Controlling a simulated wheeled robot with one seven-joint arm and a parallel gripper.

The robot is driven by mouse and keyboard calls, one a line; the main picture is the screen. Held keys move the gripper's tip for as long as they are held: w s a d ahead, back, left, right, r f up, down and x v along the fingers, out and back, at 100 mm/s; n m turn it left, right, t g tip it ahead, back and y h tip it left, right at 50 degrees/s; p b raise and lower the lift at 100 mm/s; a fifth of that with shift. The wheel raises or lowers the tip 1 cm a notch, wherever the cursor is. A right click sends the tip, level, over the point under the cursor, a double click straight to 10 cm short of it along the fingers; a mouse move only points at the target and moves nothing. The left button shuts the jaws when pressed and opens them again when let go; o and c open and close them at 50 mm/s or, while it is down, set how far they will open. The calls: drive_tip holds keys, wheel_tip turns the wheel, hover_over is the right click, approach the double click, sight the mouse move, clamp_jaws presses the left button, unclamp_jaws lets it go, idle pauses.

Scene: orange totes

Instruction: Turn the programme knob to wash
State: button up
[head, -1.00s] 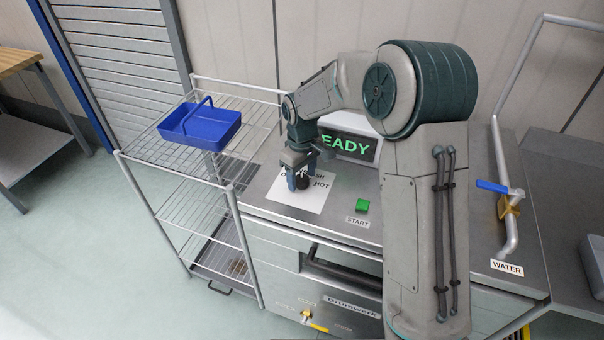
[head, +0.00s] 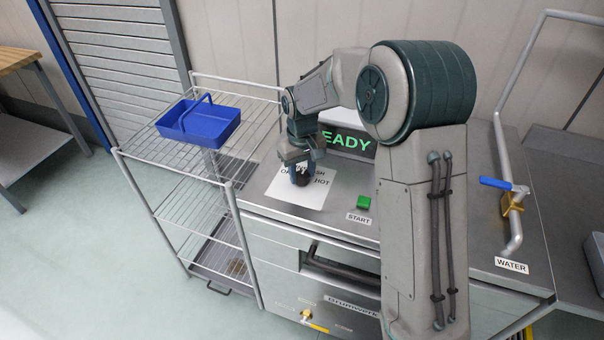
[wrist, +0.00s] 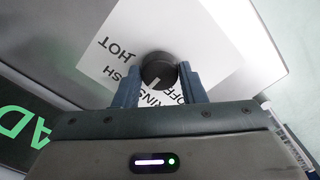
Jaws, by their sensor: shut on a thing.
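The programme knob (wrist: 158,69) is dark and round, with a pale pointer line on its face. It stands on a white label sheet (wrist: 112,57) printed OFF, RINSE, WASH and HOT. My gripper (wrist: 160,82) is shut on the knob, one finger on each side. In the wrist view the pointer line slants down and left, roughly between RINSE and WASH; the exact mark is hard to tell. In the head view my gripper (head: 302,172) hides much of the knob and some of the lettering on the sheet (head: 306,196).
A green START button (head: 364,202) is right of the sheet. The READY display (head: 346,140) is partly behind my arm. A blue-handled water valve (head: 495,184) is farther right. A wire rack (head: 180,160) holding a blue basket (head: 215,128) stands left.

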sight(302, 174)
drive_tip(key=m+b, duration=0.1)
drive_tip(key=m, duration=0.3)
drive_tip(key=shift+m, duration=0.4)
idle(0.4)
drive_tip(key=o, duration=1)
wheel_tip(302, 174, up, 14)
drive_tip(key=shift+b, duration=0.45)
